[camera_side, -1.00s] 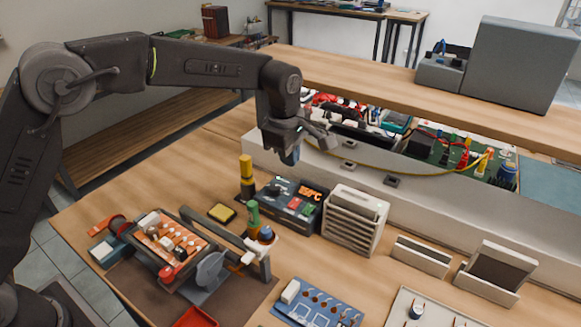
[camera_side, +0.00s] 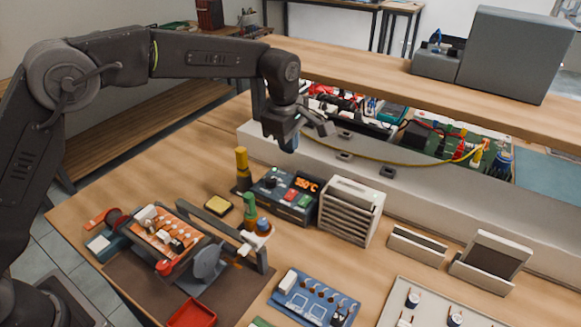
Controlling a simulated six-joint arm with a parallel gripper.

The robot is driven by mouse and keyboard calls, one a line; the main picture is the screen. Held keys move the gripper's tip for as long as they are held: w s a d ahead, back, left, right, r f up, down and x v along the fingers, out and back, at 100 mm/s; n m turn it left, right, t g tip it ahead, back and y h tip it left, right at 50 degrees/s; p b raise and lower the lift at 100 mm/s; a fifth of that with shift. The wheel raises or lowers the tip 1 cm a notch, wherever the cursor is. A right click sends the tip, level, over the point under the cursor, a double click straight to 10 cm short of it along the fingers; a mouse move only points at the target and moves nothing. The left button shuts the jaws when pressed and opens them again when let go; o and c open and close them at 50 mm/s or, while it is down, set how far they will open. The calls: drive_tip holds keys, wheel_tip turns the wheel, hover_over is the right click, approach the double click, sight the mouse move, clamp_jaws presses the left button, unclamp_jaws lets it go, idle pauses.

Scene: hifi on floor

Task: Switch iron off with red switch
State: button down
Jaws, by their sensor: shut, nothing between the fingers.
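The soldering station (camera_side: 282,196) is a dark box on the wooden table, with an orange display (camera_side: 307,184) that appears to read 350°C. Its sloped top carries a red switch (camera_side: 290,195) and a green button beside it. A dark round knob sits to their left. My gripper (camera_side: 290,146) is shut and empty, pointing down above the back of the station, apart from it. The fingertips are small and dark here. A yellow and black upright piece (camera_side: 242,168) stands at the station's left; I cannot tell whether it is the iron.
A slatted cream box (camera_side: 349,211) stands close at the station's right. A yellow sponge tray (camera_side: 219,204) and a board-holding frame (camera_side: 180,240) lie in front left. A raised ledge with a yellow cable runs behind. A blue board (camera_side: 315,298) lies in front.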

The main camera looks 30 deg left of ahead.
sight(289, 196)
drive_tip(key=f, duration=0.4)
drive_tip(key=w+f, duration=0.1)
drive_tip(key=f, duration=0.8)
drive_tip(key=shift+w+f, duration=0.25)
drive_tip(key=shift+w, duration=0.05)
drive_tip(key=shift+f, duration=0.35)
drive_tip(key=shift+s+r, duration=0.1)
drive_tip(key=shift+s, duration=0.7)
drive_tip(key=shift+r, duration=0.1)
wheel_tip(289, 196, up, 14)
drive_tip(key=s, duration=0.1)
drive_tip(key=shift+s, duration=0.25)
